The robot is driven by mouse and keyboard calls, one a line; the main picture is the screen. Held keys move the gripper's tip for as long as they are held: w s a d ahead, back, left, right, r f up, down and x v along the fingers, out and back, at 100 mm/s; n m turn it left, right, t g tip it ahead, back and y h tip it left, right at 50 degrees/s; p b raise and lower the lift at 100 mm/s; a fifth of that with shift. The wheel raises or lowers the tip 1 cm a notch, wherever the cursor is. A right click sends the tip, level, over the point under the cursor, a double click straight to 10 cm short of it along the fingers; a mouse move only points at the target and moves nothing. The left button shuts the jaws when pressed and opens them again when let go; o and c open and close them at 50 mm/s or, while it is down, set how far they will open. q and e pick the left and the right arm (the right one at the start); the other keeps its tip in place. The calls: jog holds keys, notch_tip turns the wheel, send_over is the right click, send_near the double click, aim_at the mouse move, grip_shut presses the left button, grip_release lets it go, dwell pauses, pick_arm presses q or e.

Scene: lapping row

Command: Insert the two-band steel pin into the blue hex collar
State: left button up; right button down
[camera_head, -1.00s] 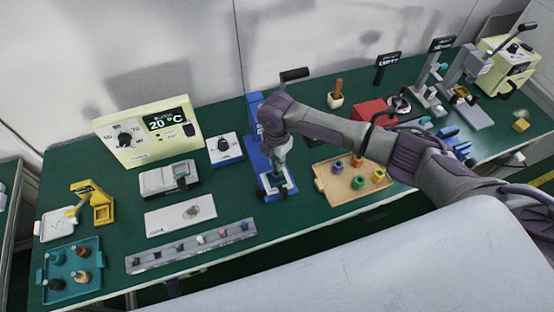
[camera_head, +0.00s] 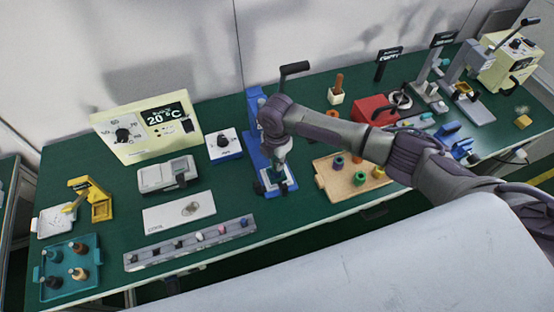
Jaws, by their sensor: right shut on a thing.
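My right gripper (camera_head: 275,180) points down over the pale base plate (camera_head: 285,189) of the blue press. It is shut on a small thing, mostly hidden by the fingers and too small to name. I cannot tell whether this is the two-band steel pin. The blue hex collar is not clearly seen; it may be hidden at the press. My left gripper is not in view.
The blue press column (camera_head: 256,135) stands close behind the gripper. A grey rail with several small pieces (camera_head: 150,262), a white plate (camera_head: 160,218) and a dial box (camera_head: 223,147) lie to the left. A red box (camera_head: 374,112) stands behind my right arm.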

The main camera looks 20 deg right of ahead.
jog(key=shift+f, duration=0.15)
jog(key=c, duration=1.1)
grip_release()
jog(key=shift+o, duration=0.2)
notch_tip(320, 180, up, 12)
